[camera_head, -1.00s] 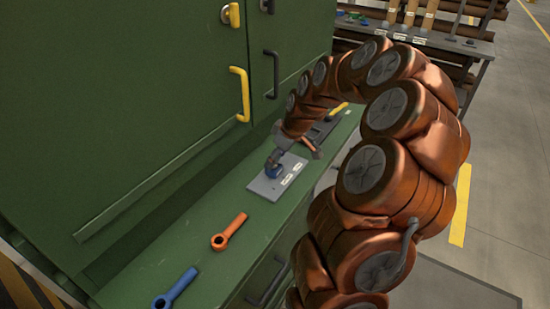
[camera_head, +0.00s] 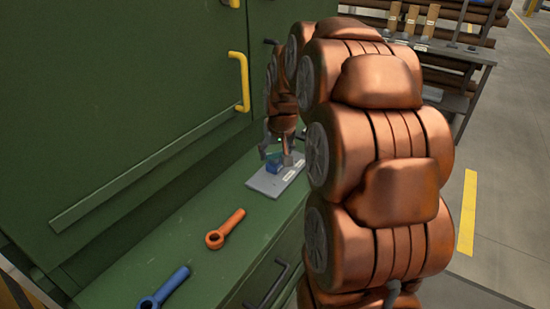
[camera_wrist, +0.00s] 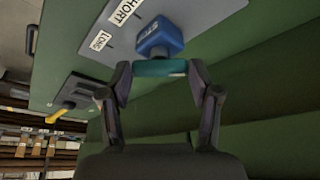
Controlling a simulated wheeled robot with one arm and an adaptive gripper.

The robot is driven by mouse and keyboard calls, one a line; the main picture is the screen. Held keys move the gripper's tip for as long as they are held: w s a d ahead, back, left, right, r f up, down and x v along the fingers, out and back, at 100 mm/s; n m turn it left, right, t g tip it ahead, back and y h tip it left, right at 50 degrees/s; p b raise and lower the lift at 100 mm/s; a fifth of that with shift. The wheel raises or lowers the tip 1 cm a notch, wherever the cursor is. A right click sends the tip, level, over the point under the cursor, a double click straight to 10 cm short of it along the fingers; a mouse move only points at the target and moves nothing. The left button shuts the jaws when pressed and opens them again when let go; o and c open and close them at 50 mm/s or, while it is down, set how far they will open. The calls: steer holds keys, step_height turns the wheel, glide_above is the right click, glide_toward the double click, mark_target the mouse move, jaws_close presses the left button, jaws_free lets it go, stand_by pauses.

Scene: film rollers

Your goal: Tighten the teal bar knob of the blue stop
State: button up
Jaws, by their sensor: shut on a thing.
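The blue stop (camera_wrist: 160,37) sits on a grey plate in the wrist view, and also shows in the head view (camera_head: 273,164). The teal bar knob (camera_wrist: 160,69) is at the side of the stop facing my gripper. My gripper (camera_wrist: 158,73) is shut on the teal bar, one finger at each end of it. In the head view my gripper (camera_head: 276,150) is at the stop, partly hidden by its own fingers and my arm. The grey plate (camera_head: 262,186) carries white labels; LONG and SHORT read in the wrist view.
An orange ring-ended handle (camera_head: 226,228) and a blue one (camera_head: 165,287) lie on the green ledge (camera_head: 190,243). A green cabinet wall with a yellow handle (camera_head: 241,80) rises behind the ledge. In the wrist view, a dark plate with a yellow lever (camera_wrist: 62,112) is at left.

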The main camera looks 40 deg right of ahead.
steer(key=m, duration=0.2)
steer(key=m+g+h+b, duration=0.1)
steer(key=m, duration=0.1)
steer(key=shift+m+h, duration=0.3)
steer(key=shift+w+a+m+g+h+b, duration=0.1)
steer(key=shift+m+g+h+b, duration=0.2)
steer(key=shift+m, duration=0.65)
steer(key=shift+w+a+m+g+h+b, duration=0.15)
steer(key=shift+m+g, duration=0.25)
steer(key=shift+m, duration=0.55)
steer(key=shift+s+d, duration=0.1)
steer(key=shift+s, duration=0.05)
steer(key=o, duration=1.1)
steer(key=shift+o, duration=0.2)
